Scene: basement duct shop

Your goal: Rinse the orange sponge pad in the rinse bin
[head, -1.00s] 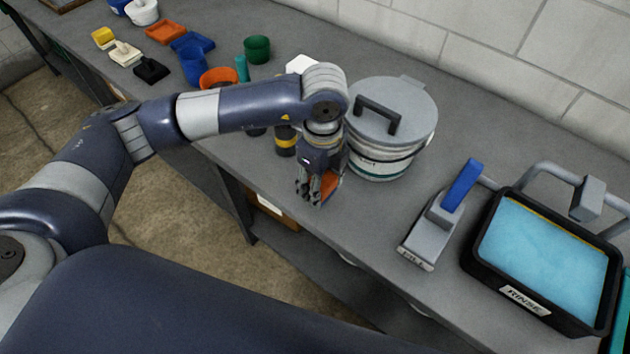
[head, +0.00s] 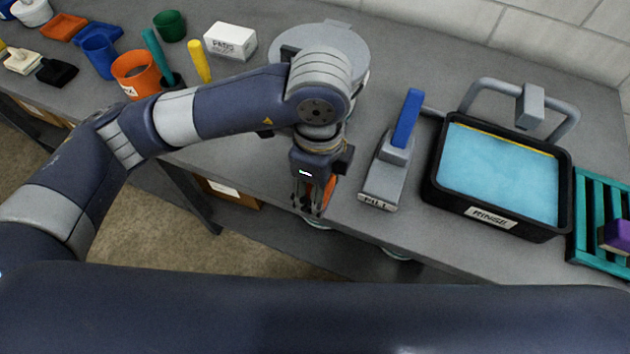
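My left gripper (head: 313,208) points down near the front edge of the bench, left of the grey fill lever. It is shut on the orange sponge pad (head: 330,192), which shows as an orange strip at the right of the fingers; the rest of the pad is hidden. The rinse bin (head: 438,192) is a black tub with a RINSE label, full of light blue water, standing to the right of the gripper and apart from it. My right gripper is out of view.
The FILL lever (head: 405,120) with its blue handle stands between gripper and bin. A grey pipe spout (head: 530,105) arches over the bin's back. A lidded bucket (head: 345,45) is behind my arm. A teal rack (head: 590,225) holding a purple block is right of the bin.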

